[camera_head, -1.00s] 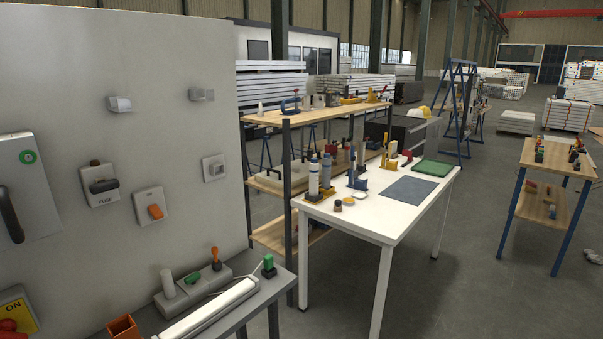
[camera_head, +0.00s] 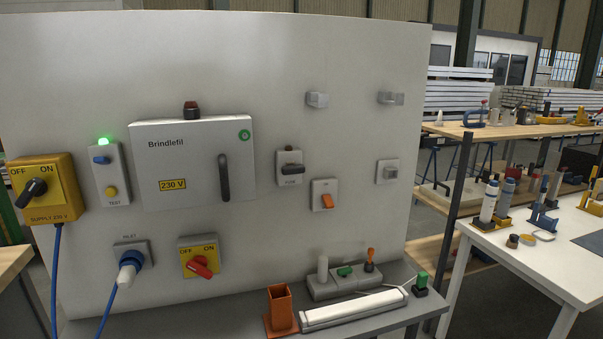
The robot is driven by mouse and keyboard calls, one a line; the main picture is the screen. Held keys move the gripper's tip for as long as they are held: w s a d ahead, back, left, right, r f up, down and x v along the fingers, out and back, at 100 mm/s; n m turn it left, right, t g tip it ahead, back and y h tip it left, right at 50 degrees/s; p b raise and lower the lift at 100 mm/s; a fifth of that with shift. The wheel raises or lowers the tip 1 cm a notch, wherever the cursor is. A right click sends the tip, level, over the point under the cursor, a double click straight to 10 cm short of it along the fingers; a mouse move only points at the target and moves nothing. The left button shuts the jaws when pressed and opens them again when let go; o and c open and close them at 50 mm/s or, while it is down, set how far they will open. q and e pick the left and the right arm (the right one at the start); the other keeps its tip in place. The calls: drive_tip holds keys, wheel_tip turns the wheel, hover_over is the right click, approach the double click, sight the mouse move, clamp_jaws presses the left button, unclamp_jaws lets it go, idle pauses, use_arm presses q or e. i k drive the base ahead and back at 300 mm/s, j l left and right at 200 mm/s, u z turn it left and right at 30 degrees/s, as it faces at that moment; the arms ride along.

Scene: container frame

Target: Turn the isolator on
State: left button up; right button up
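A yellow switch plate with a red rotary handle (camera_head: 200,266) and OFF and ON marks, likely the isolator, is low on the grey panel (camera_head: 260,70). Its handle lies slanted, and I cannot tell which mark it points to. A larger yellow supply box (camera_head: 62,190) with a black rotary handle (camera_head: 31,193) and OFF and ON marks is at the panel's left edge. A blue-and-white plug (camera_head: 130,266) sits in the inlet left of the red handle. Neither of my grippers is in view.
A grey cabinet (camera_head: 190,140) with a black handle, a tester with a lit green lamp (camera_head: 103,141), and an orange rocker switch (camera_head: 327,201) are on the panel. A grey shelf below carries an orange holder (camera_head: 281,308) and a white tube (camera_head: 353,308). A white table (camera_head: 530,258) stands right.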

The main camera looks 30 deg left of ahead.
sight(198, 265)
drive_tip(key=u, duration=1.65)
